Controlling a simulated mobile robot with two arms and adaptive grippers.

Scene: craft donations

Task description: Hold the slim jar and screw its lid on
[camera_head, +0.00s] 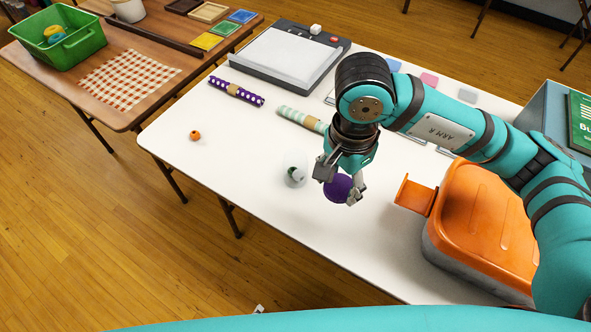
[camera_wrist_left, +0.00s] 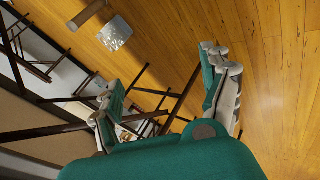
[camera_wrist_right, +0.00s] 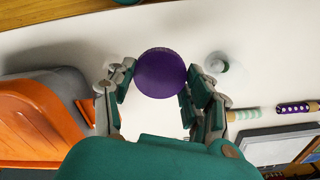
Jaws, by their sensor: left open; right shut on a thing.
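A round purple lid (camera_head: 337,188) is between the fingers of my right gripper (camera_head: 340,186), above the white table. In the right wrist view the purple lid (camera_wrist_right: 161,73) is face-on between the fingertips, and whatever is under it is hidden. A small clear jar (camera_head: 295,176) with something green and white in it stands on the table just left of the right gripper. It also shows in the right wrist view (camera_wrist_right: 217,64). I cannot tell if it is the slim jar. My left gripper (camera_wrist_left: 165,95) is open and empty over the floor, outside the head view.
An orange-lidded box (camera_head: 487,215) stands close right of my right gripper. An orange bead (camera_head: 195,135), a purple dotted roll (camera_head: 235,91) and a mint striped roll (camera_head: 302,119) lie on the table (camera_head: 250,155). A paper trimmer (camera_head: 285,52) is at the back. The table's front left is clear.

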